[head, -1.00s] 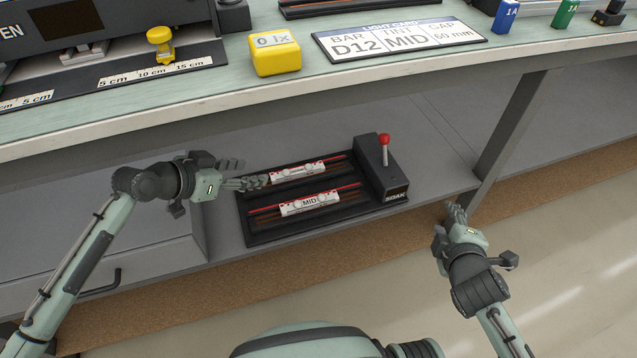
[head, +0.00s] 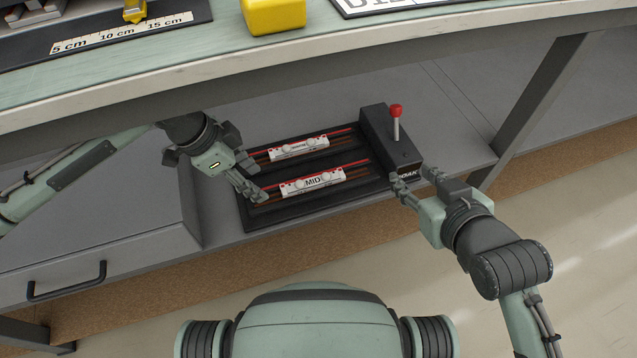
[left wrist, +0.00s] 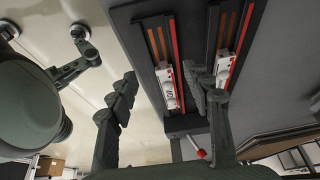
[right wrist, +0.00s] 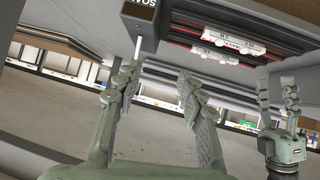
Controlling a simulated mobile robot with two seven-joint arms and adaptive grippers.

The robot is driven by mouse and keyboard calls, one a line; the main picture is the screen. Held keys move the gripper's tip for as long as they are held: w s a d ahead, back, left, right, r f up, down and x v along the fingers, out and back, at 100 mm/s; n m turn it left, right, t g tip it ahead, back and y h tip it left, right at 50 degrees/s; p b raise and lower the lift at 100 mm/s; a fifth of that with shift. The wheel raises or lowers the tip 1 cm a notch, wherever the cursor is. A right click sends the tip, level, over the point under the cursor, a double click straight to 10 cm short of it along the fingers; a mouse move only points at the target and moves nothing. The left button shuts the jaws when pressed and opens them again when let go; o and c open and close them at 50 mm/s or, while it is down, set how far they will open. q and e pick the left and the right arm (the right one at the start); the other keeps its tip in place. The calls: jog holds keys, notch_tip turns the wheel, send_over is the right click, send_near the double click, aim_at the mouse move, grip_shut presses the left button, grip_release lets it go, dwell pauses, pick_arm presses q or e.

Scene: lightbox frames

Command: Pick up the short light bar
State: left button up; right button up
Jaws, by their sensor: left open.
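Two white light bars lie in a black tray (head: 262,224) on the low shelf, each beside a red strip. The front bar (head: 325,181) reads MID; the rear bar's (head: 288,152) label is too small to read. I cannot tell which is the short one. My left gripper (head: 254,180) is open and empty at the tray's left end. In the left wrist view, the MID bar (left wrist: 168,92) shows between its fingers and the other bar (left wrist: 223,66) right of them. My right gripper (head: 413,178) is open and empty by the tray's right end.
A dark block (head: 388,148) with a red-knobbed lever (head: 396,112) stands at the tray's right end. The bench top (head: 200,90) overhangs the shelf (head: 450,120). A bench leg (head: 535,105) stands at the right, and a drawer front (head: 110,260) is at the left.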

pick_arm(q)
send_over(313, 178)
jog(key=s+a, duration=0.1)
jog(key=a, duration=0.2)
jog(key=shift+b, duration=0.35)
jog(key=x, duration=0.3)
jog(key=b+x, duration=0.1)
jog(key=x, duration=0.1)
jog(key=shift+d, duration=0.3)
pick_arm(e)
jog(key=w+a+r+t+y, duration=0.2)
jog(key=a+r+t+y, duration=0.1)
jog(key=r, duration=0.5)
jog(key=a+t, duration=0.1)
jog(key=a, duration=0.1)
jog(key=shift+w+a+n+t, duration=0.3)
jog(key=shift+w+a, duration=0.1)
pick_arm(q)
jog(key=shift+c, duration=0.5)
grip_shut()
